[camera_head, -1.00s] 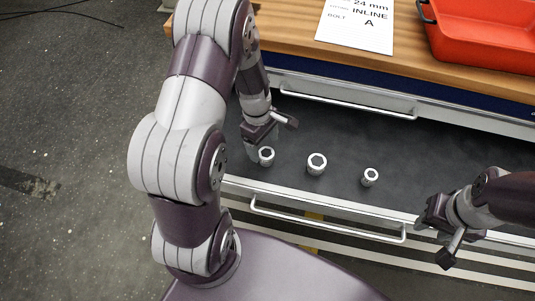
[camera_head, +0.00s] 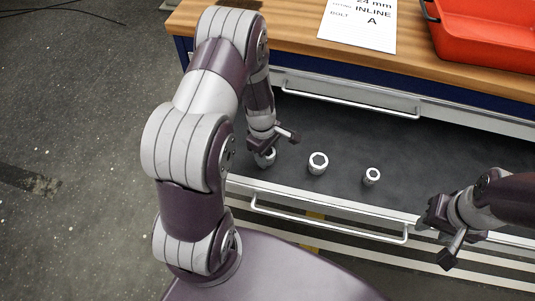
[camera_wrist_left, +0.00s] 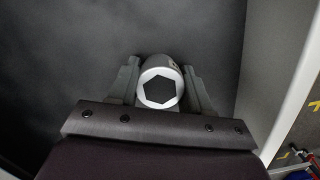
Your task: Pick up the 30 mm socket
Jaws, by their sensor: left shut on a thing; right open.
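Three silver sockets stand upright in the open drawer: a left socket (camera_head: 265,158), a middle socket (camera_head: 318,163) and a right socket (camera_head: 372,176). The right one looks smaller than the middle one. I cannot read any size on them. My left gripper (camera_head: 264,152) is shut on the left socket, partly hiding it in the head view. In the left wrist view this socket (camera_wrist_left: 160,86) shows its hexagonal opening between the two fingers, its marking unreadable. My right gripper (camera_head: 437,236) is open and empty by the drawer's front edge at the right.
The drawer's dark floor (camera_head: 430,170) is clear around the other sockets. Its front rim and handle (camera_head: 330,221) run along the near side. On the wooden worktop (camera_head: 290,40) above lie a printed sheet (camera_head: 358,22) reading 24 mm and a red tray (camera_head: 480,40).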

